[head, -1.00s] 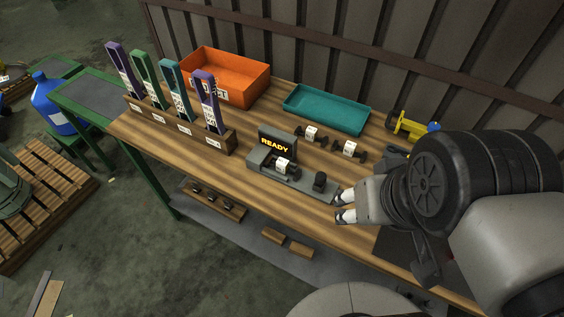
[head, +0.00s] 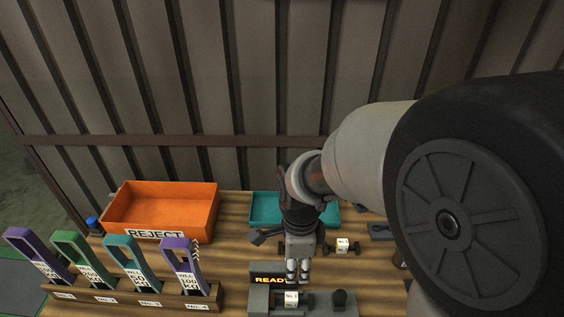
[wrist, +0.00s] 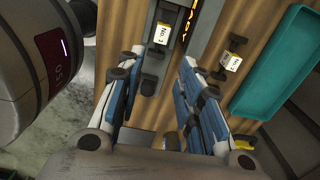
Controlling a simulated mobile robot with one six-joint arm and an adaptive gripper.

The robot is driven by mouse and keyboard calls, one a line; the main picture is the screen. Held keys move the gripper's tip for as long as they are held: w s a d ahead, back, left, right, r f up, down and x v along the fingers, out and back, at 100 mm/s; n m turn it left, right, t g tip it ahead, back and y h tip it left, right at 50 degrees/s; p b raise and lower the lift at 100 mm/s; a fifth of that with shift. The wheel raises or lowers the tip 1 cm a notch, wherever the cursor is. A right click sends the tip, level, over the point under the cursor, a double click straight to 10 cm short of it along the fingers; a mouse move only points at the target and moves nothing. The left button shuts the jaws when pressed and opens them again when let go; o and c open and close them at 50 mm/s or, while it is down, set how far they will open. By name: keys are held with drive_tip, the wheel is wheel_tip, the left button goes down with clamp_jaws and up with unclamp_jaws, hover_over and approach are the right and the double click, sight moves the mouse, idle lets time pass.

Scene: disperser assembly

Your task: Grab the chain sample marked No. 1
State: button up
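One chain sample (head: 291,298), a small dark piece with a white label that seems to read No. 1, lies in the grey test fixture (head: 262,305). It also shows in the wrist view (wrist: 161,34), near the tip of the left finger. A second labelled sample (head: 342,246) lies on the table behind. Another labelled sample (wrist: 231,62) shows right of my fingers in the wrist view; its number is unclear. My gripper (head: 297,270) points down just behind the fixture's sample. In the wrist view its fingers are apart, with nothing held between them.
The fixture's display (head: 270,281) is lit READY. An orange REJECT bin (head: 160,210) and a teal tray (head: 264,208) stand at the back. A wooden rack (head: 130,300) with several coloured, labelled gauges stands at left. A ribbed metal wall rises behind the table.

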drive_tip(key=b, duration=0.4)
hover_over(293, 296)
drive_tip(key=f, duration=1.2)
drive_tip(key=shift+s+d, duration=0.25)
drive_tip(key=shift+w+a+f+b, duration=0.15)
drive_tip(key=shift+f+b, duration=0.6)
drive_tip(key=shift+f, duration=0.7)
drive_tip(key=shift+w+a+f+b, duration=0.1)
drive_tip(key=shift+f+b, duration=0.6)
drive_tip(key=shift+f, duration=0.75)
drive_tip(key=shift+r, duration=0.1)
drive_tip(key=shift+c, duration=0.2)
clamp_jaws()
